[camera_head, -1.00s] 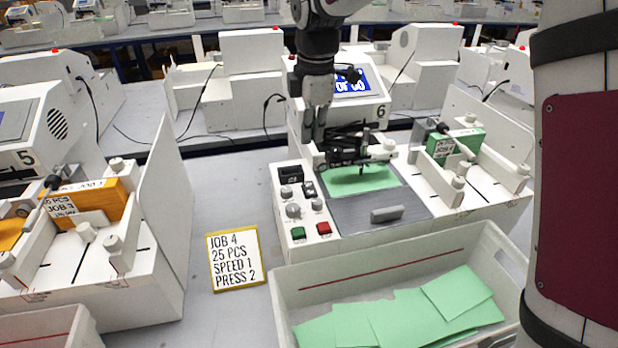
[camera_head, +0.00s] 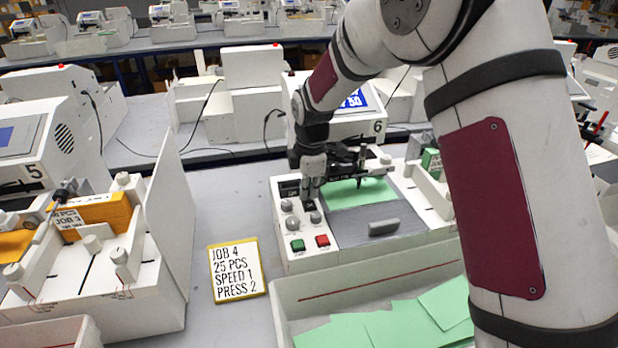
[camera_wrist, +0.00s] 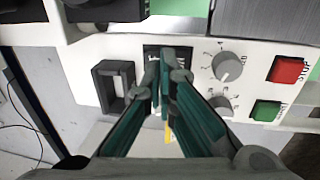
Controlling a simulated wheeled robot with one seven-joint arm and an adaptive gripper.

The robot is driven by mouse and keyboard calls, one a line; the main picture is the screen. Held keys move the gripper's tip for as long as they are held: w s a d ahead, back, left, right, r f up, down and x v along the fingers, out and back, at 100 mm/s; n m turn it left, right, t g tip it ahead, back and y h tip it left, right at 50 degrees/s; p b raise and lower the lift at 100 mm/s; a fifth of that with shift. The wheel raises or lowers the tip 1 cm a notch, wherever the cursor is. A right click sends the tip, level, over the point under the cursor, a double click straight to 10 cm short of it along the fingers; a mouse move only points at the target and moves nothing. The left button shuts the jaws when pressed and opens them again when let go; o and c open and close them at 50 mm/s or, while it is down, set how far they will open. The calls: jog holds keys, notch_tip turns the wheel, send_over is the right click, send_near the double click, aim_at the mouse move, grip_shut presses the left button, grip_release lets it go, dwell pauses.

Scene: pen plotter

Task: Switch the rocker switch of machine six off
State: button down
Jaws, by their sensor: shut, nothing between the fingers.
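Machine six (camera_head: 352,258) stands right of centre in the head view, with a "6" on its housing. My gripper (camera_head: 308,204) is over the panel's back part, fingers pointing down. In the wrist view my gripper (camera_wrist: 161,72) is shut and empty, its tips in front of a small black plate with white marks, seemingly the rocker switch (camera_wrist: 180,52). The tips hide much of it; its setting and any contact cannot be told. A raised black frame (camera_wrist: 101,85) is beside it.
The knobs (camera_wrist: 228,66) and the red STOP button (camera_wrist: 288,70) lie close right of my fingertips in the wrist view. A bin of green sheets (camera_head: 372,283) stands before the machine. A job card (camera_head: 237,272) lies to its left, and machine five (camera_head: 95,285) is further left.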

jog(key=shift+w+f, duration=0.1)
jog(key=shift+f, duration=0.2)
jog(key=shift+f, duration=0.1)
jog(key=shift+w+f+b, duration=0.2)
jog(key=shift+f+b, duration=0.1)
jog(key=shift+b, duration=0.25)
jog(key=shift+s, duration=0.1)
jog(key=shift+s+d+p, duration=0.15)
jog(key=shift+s+p, duration=0.45)
jog(key=shift+s, duration=0.3)
notch_tip(320, 180, up, 12)
jog(key=s, duration=0.1)
jog(key=shift+s+d, duration=0.15)
jog(key=shift+s, duration=0.1)
